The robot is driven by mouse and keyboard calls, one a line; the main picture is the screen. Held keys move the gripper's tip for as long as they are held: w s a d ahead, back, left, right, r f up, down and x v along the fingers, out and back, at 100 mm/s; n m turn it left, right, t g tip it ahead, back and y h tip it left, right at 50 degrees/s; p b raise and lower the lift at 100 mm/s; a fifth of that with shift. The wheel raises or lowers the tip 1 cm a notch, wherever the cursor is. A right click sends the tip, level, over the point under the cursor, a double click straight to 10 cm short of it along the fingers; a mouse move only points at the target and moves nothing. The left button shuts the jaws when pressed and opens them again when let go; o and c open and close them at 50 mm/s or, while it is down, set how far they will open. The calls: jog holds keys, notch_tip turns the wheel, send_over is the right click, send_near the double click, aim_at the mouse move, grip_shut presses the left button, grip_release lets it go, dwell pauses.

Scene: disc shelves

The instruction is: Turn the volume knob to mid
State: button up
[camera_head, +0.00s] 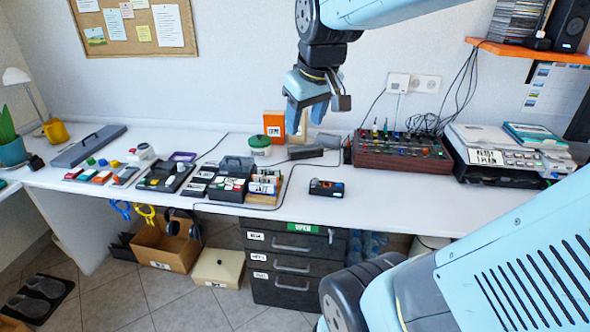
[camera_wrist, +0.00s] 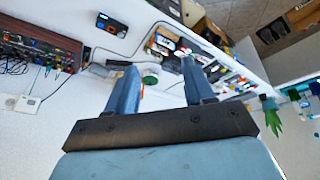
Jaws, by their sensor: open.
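A dark red control box (camera_head: 402,152) with several coloured knobs on its top stands on the white desk, right of centre in the head view. It also shows at the left edge of the wrist view (camera_wrist: 35,52). Which of its knobs is the volume knob, and how it is set, is too small to tell. A small dark device (camera_head: 327,188) with an orange end lies near the desk's front edge; it also shows in the wrist view (camera_wrist: 112,25). My gripper (camera_head: 306,108) is open and empty, above the desk and left of the control box. Its two fingers (camera_wrist: 157,76) point away from the wrist camera.
A stacked printer-like machine (camera_head: 497,150) stands right of the control box. Trays and boxes (camera_head: 228,180) crowd the desk's middle left. A wooden shelf (camera_head: 530,52) juts out at upper right. Bare desk lies before the control box.

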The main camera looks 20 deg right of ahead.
jog(key=w+d+f+n+g, duration=0.1)
jog(key=w+d+f+n, duration=0.2)
jog(key=w, duration=0.6)
jog(key=n+g, duration=0.4)
jog(key=n, duration=0.2)
send_over(315, 178)
notch_tip(315, 178, down, 21)
jog(key=shift+m, duration=0.3)
notch_tip(315, 178, down, 14)
jog(key=shift+s+r, duration=0.1)
jog(key=shift+r, duration=0.15)
jog(key=shift+c, duration=0.2)
